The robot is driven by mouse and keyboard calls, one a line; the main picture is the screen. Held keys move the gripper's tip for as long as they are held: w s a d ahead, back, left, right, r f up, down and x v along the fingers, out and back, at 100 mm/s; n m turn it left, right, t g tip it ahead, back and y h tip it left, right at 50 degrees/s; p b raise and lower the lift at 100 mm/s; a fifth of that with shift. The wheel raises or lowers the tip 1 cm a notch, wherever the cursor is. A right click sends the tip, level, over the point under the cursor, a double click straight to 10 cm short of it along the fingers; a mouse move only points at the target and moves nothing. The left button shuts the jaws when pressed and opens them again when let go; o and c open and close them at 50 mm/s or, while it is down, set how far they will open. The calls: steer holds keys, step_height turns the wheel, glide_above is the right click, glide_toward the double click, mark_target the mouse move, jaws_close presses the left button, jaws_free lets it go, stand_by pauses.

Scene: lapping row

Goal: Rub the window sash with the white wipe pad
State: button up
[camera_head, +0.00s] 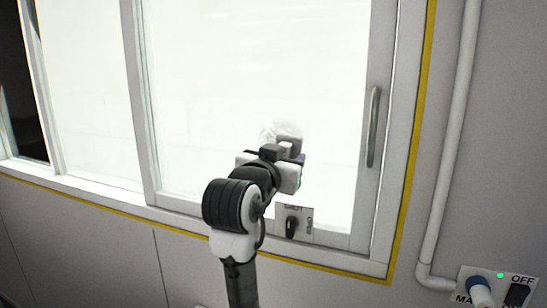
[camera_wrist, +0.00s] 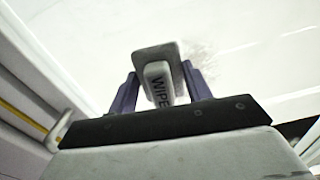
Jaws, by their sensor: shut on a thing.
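The window sash (camera_head: 345,205) is a white-framed pane with a grey upright handle (camera_head: 373,127) on its right side. My gripper (camera_head: 292,152) is in front of the lower part of the pane. In the wrist view my gripper (camera_wrist: 158,88) is shut on the white wipe pad (camera_wrist: 158,52), whose grip block reads "WIPE". The pad's face is turned to the pane; I cannot tell whether it touches. A greyish smudge (camera_wrist: 200,62) shows on the pane beside the pad, and a faint patch (camera_head: 268,132) shows there in the head view.
A latch with a black knob (camera_head: 292,226) sits on the sash's bottom rail, below my gripper. A yellow line (camera_head: 413,150) borders the window frame. A white pipe (camera_head: 452,150) and a switch box (camera_head: 500,285) are on the wall at right.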

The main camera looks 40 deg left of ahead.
mark_target(309, 140)
steer(key=shift+w+d, duration=0.25)
steer(key=shift+d, duration=0.75)
steer(key=shift+w+d, duration=0.25)
steer(key=shift+d, duration=0.7)
steer(key=shift+d+r+p, duration=0.1)
steer(key=shift+r+p, duration=0.45)
steer(key=shift+r, duration=0.2)
steer(key=shift+s+a, duration=0.4)
steer(key=shift+a, duration=1.45)
steer(key=shift+s+a, duration=0.45)
steer(key=shift+a, duration=1.35)
steer(key=shift+s+a, duration=0.4)
steer(key=shift+a, duration=1.45)
steer(key=shift+r, duration=0.9)
steer(key=shift+w+d+b, duration=0.15)
steer(key=shift+w+d, duration=0.25)
steer(key=shift+d, duration=1.4)
steer(key=shift+w+d+b, duration=0.15)
steer(key=shift+w+d, duration=0.3)
steer(key=shift+d, duration=1.4)
steer(key=shift+w+d+b, duration=0.15)
steer(key=shift+w+d, duration=0.25)
steer(key=shift+d, duration=1.4)
steer(key=shift+s, duration=0.1)
steer(key=shift+v, duration=2.9)
steer(key=shift+s, duration=0.1)
